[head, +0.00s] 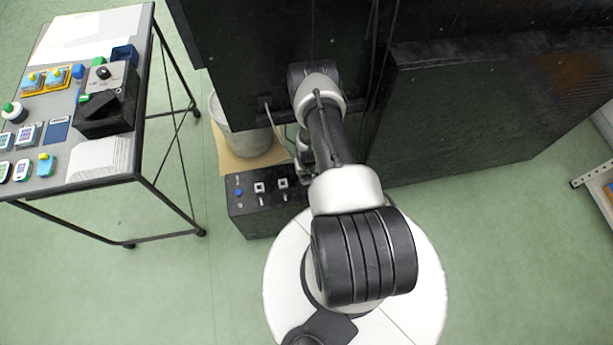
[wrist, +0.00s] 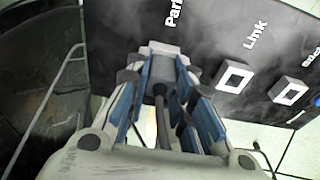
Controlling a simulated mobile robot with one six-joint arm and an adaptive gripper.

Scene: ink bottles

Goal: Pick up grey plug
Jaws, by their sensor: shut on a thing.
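My gripper (wrist: 160,66) is shut on the grey plug (wrist: 159,88), which sits between its blue-padded fingers in the wrist view. A dark cable runs from the plug back toward the palm. The plug is at the panel (wrist: 275,52), by the "Park" label. A pale edge shows just beyond the fingertips; I cannot tell whether the plug is seated in a socket there. In the head view my arm mostly hides the gripper and the plug, at the right end of the black socket box (head: 262,220).
White-framed sockets (wrist: 235,76) and (wrist: 289,90) are right of my gripper, with a "Link" label nearby. A blue button (head: 239,191) is on the box. A pale bin (head: 243,138) and dark cabinet (head: 450,120) stand close. A cluttered table (head: 60,190) is left.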

